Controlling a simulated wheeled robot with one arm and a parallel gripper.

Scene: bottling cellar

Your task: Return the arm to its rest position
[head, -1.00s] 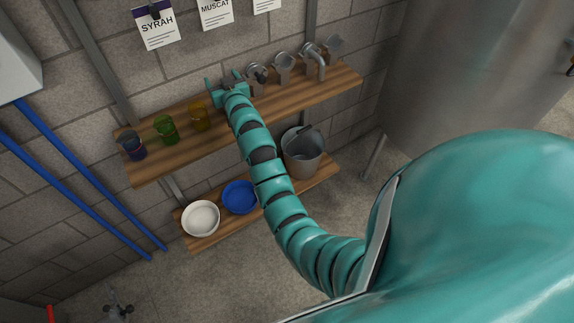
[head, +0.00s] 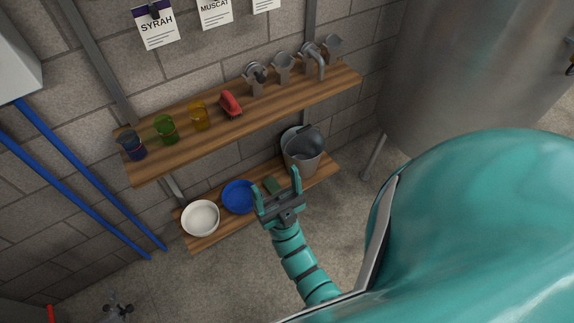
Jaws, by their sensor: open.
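A red object (head: 230,104) sits on the upper shelf (head: 184,149), well apart from my gripper.
Dark blue (head: 132,146), green (head: 166,129) and amber (head: 199,115) cups and several metal fittings (head: 283,69) stand on the upper shelf. A steel tank (head: 470,75) stands right.

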